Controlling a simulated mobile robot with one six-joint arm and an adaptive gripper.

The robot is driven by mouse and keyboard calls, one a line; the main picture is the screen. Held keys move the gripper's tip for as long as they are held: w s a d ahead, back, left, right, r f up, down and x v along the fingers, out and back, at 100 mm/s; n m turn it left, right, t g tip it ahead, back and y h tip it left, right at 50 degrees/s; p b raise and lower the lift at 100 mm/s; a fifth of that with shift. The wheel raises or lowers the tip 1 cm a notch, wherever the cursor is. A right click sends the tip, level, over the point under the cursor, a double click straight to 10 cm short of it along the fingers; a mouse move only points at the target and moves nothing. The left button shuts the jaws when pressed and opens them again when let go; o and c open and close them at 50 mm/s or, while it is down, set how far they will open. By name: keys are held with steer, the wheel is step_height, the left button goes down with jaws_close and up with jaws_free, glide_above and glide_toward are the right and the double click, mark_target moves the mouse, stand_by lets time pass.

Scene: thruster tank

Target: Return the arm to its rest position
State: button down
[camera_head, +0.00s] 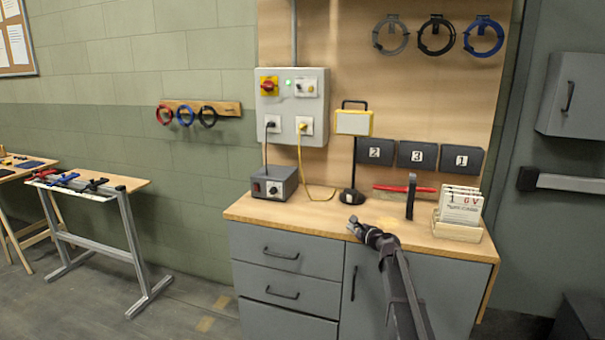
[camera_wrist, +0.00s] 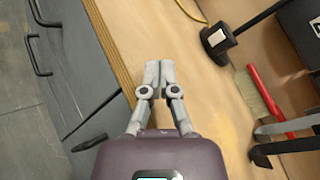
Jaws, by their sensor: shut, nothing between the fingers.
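My gripper (camera_head: 353,222) is at the end of my outstretched arm, over the front edge of the wooden workbench top (camera_head: 300,219). In the wrist view my gripper (camera_wrist: 153,75) shows its two grey fingers together, with nothing between them. The bench top (camera_wrist: 185,60) lies below the fingers, and no object touches them.
Drawers (camera_head: 285,255) are below. A side table (camera_head: 90,183) stands left; floor between is clear.

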steer(key=s+a+f+n+g, duration=0.2)
steer(key=s+f+n+g, duration=0.15)
steer(key=s, duration=0.35)
steer(key=s+a+f+n+g+h, duration=0.1)
steer(key=s+a+f+n+g, duration=0.15)
steer(key=s+n, duration=0.4)
steer(key=s+a+f+n+g, duration=0.2)
steer(key=s+f+n, duration=0.15)
steer(key=s, duration=0.55)
steer(key=s+d+f+n+g+h, duration=0.3)
steer(key=s+n, duration=0.1)
steer(key=s, duration=0.7)
steer(key=s+d+f+n+g+h, duration=0.3)
steer(key=s+n, duration=0.1)
steer(key=s, duration=0.6)
step_height(320, 180, up, 17)
steer(key=p, duration=1.7)
steer(key=shift+s+d+h, duration=0.15)
steer(key=shift+d+h, duration=0.05)
steer(key=shift+h, duration=0.1)
